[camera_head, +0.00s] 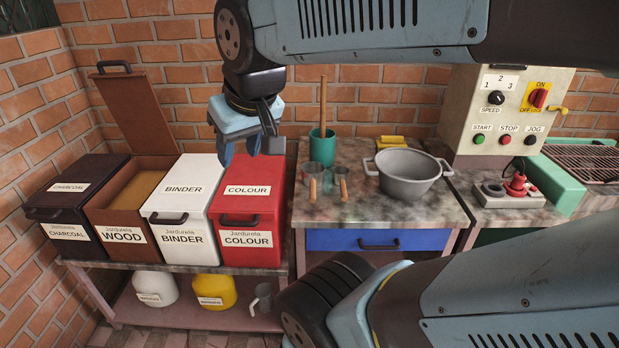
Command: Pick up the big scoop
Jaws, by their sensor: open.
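Two metal scoops with wooden handles lie side by side on the worktop, handles toward the front. The left scoop (312,172) looks slightly larger than the right scoop (340,173), but I cannot tell for sure which is the big one. My gripper (240,152) is open and empty, pointing down. In the picture it shows above the back of the white and red bins, to the left of the scoops and apart from them.
A green cup (322,150) with a tall wooden stick stands behind the scoops. A grey pot (408,177) stands to their right. Charcoal (78,195), wood (125,235), white binder (180,205) and red colour (247,205) bins stand left. The wood bin's lid is up.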

